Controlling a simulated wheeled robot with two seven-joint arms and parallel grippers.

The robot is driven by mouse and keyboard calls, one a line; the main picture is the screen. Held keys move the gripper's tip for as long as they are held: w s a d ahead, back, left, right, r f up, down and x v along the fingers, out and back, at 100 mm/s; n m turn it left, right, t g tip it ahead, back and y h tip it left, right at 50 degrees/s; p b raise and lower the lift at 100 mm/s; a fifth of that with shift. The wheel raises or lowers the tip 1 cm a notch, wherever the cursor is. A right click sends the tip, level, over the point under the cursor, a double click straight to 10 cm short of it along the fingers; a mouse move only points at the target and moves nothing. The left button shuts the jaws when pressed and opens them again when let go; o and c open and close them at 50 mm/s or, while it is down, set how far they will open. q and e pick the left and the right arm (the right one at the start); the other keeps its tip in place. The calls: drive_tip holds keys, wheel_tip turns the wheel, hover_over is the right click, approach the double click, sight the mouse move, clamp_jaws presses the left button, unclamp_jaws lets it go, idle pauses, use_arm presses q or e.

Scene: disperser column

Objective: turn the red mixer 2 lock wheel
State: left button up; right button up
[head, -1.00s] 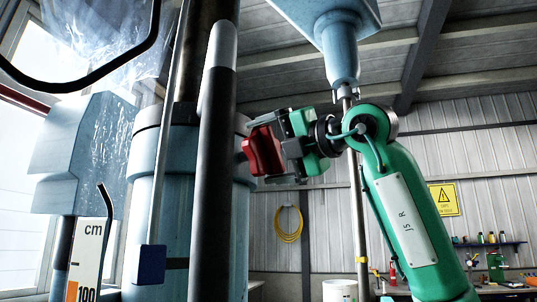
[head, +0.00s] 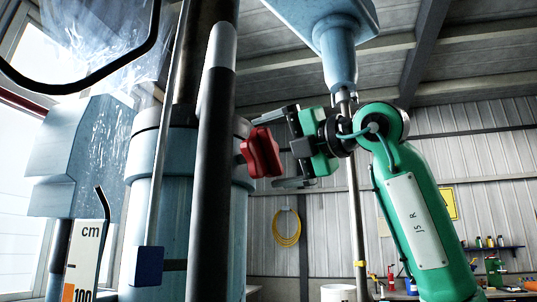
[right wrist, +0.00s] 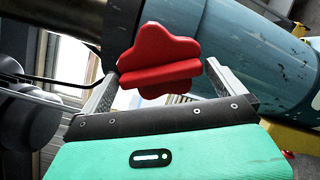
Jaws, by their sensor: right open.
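The red mixer 2 lock wheel (head: 262,152) is a lobed knob on the right side of the light-blue column (head: 190,205). In the right wrist view the wheel (right wrist: 160,62) shows between and slightly beyond the two fingertips. My right gripper (head: 276,150) comes from the right and is open, with one finger above and one below the wheel. In the wrist view its fingers (right wrist: 160,73) stand apart on either side with a gap, and nothing is held. My left gripper is not in view.
A dark upright pole (head: 212,180) stands in front of the column. A thin rod with a blue block (head: 148,266) hangs left of it. A cm scale (head: 85,255) is at lower left. A blue shaft housing (head: 340,50) is above my right arm. A yellow hose (head: 287,228) hangs on the wall behind.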

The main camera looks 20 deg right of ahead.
use_arm(q)
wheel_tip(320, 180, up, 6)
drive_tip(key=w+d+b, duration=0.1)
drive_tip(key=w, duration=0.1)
drive_tip(key=shift+b, duration=0.4)
use_arm(e)
drive_tip(key=v, duration=1.2)
drive_tip(key=shift+d, duration=0.2)
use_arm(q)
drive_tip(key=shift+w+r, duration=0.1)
